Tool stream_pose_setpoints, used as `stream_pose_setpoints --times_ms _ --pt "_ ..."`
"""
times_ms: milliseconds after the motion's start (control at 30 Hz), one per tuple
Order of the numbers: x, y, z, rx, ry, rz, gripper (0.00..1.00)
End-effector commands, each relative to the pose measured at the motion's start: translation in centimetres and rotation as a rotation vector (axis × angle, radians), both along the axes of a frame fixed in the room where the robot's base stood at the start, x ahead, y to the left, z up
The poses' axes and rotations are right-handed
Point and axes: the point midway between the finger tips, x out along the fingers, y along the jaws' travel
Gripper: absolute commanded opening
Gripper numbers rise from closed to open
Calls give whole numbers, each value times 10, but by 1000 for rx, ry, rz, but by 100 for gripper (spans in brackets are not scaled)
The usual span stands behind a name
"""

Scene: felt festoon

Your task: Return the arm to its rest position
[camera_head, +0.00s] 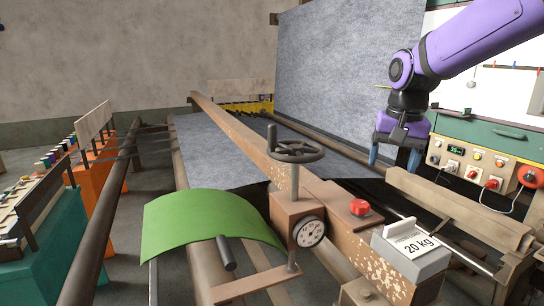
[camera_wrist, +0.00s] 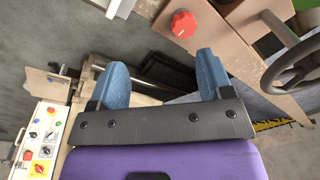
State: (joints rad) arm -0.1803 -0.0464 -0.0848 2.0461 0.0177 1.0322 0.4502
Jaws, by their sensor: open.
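My purple arm reaches in from the upper right in the head view. My gripper (camera_head: 396,152) hangs pointing down in front of the control panel, to the right of the grey felt. In the wrist view my gripper (camera_wrist: 158,82) shows two blue fingers spread wide apart. Nothing is between the fingers, and they touch nothing that I can see. The floor and dark rails show below them.
A handwheel (camera_head: 295,151) and dial gauge (camera_head: 309,231) stand on a rusty beam with a red knob (camera_head: 359,207). Green felt (camera_head: 205,220) drapes at front. A control panel (camera_head: 480,165) stands behind my gripper.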

Motion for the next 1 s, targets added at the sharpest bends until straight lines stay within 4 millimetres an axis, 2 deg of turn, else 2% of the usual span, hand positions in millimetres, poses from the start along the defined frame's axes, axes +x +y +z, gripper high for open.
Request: stream_pose_setpoints --times_ms 33,300,533,700,833,1000 --pt "-15 -4 7 2 -22 16 73" --pt "-87 -22 27 -9 -131 122 73" --pt "-147 -33 30 -41 -224 209 73" --pt "-188 -38 24 -75 -288 271 73" --pt "-212 -40 17 -103 -325 308 73" --pt "-228 -42 10 -124 -352 336 73"
